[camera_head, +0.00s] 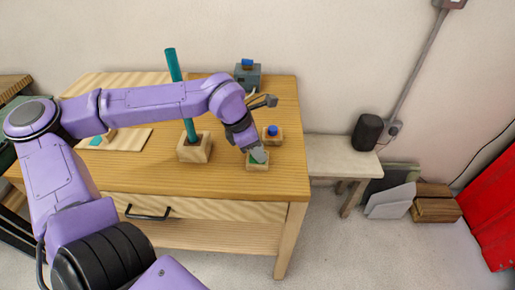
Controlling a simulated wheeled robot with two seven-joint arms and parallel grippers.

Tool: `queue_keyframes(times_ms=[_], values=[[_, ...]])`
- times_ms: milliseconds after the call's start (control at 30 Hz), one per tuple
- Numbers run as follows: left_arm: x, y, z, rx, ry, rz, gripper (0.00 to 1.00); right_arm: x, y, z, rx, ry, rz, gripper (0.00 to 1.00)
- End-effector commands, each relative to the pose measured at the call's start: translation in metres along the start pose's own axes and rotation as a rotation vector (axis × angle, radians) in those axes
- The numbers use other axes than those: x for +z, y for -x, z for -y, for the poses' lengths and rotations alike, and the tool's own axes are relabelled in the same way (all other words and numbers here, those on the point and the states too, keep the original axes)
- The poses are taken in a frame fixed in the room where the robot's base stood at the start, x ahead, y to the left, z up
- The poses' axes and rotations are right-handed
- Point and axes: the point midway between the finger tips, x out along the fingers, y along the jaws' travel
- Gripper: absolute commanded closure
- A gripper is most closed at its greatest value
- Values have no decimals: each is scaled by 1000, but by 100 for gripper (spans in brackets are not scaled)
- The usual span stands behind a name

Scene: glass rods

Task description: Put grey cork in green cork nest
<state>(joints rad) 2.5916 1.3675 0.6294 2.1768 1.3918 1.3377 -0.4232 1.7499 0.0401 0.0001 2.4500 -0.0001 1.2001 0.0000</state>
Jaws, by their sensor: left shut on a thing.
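My left gripper (259,154) reaches down from the purple arm to the small wooden block with green in its top, the green cork nest (257,165). The gripper is shut, with its tips right at the top of this block. The grey cork is in its grip, mostly hidden by the fingers. I cannot tell how deep the cork sits in the nest. My right gripper is not in view.
Just behind stands a wooden block with a blue cork (272,130). A teal rod (174,65) stands in a larger wooden block (194,149) to the left, under my arm. A grey box (247,76) is at the back. The table's front right (290,185) is clear.

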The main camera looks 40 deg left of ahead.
Motion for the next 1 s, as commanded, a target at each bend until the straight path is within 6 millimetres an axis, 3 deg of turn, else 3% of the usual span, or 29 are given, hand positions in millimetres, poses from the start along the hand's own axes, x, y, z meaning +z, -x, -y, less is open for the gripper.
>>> queue_keyframes(times_ms=[1000], values=[[-2, -5, 3, -11, 2, -11, 98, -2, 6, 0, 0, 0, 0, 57]])
